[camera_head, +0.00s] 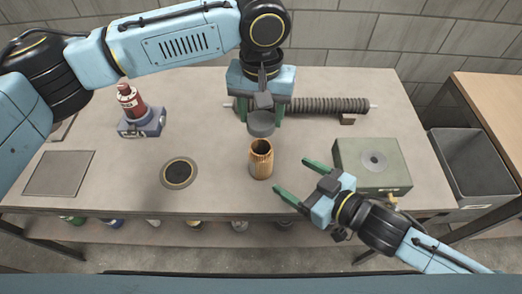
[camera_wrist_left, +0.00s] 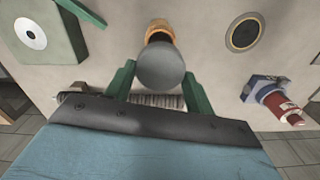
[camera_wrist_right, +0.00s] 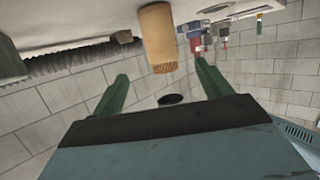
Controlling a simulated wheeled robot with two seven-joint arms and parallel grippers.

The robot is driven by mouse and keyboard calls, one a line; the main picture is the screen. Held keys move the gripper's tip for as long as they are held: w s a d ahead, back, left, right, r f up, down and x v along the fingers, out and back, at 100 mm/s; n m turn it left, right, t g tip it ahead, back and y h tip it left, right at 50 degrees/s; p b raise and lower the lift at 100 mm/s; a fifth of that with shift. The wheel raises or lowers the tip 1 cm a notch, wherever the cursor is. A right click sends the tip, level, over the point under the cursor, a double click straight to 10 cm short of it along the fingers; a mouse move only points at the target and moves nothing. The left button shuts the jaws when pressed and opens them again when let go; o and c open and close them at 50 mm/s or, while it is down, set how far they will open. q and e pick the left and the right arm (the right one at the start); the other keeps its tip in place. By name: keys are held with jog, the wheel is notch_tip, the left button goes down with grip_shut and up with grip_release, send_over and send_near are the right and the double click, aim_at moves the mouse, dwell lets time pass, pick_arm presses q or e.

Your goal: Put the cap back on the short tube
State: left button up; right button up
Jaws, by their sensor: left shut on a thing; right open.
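The short tube (camera_head: 261,160) is a tan ribbed cylinder standing upright and open-topped near the middle of the table. The cap (camera_head: 261,125) is a grey round piece held by my left gripper (camera_head: 263,115), which is shut on it. The cap is apart from the tube, above and behind its open top. In the left wrist view the cap (camera_wrist_left: 162,68) partly covers the tube (camera_wrist_left: 159,28). My right gripper (camera_head: 302,181) is open and empty to the right of the tube, its fingers pointing toward it. The tube also shows in the right wrist view (camera_wrist_right: 158,40).
A long dark ribbed tube (camera_head: 325,105) lies at the back, partly behind my left gripper. A green box (camera_head: 350,180) stands at right. A dark disc (camera_head: 179,173), a blue holder with a red bottle (camera_head: 131,101) and a grey plate (camera_head: 58,174) are at left.

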aim_at(268, 162)
pick_arm(q)
jog(key=shift+s+r, duration=0.1)
jog(key=shift+s, duration=0.2)
jog(key=shift+w, duration=0.1)
pick_arm(e)
jog(key=x, duration=1.1)
jog(key=shift+a+f, duration=0.2)
jog(key=shift+a, duration=0.1)
jog(key=c, duration=1.5)
pick_arm(q)
jog(key=shift+f, duration=2.55)
jog(key=shift+f, duration=0.9)
jog(key=shift+f, duration=0.55)
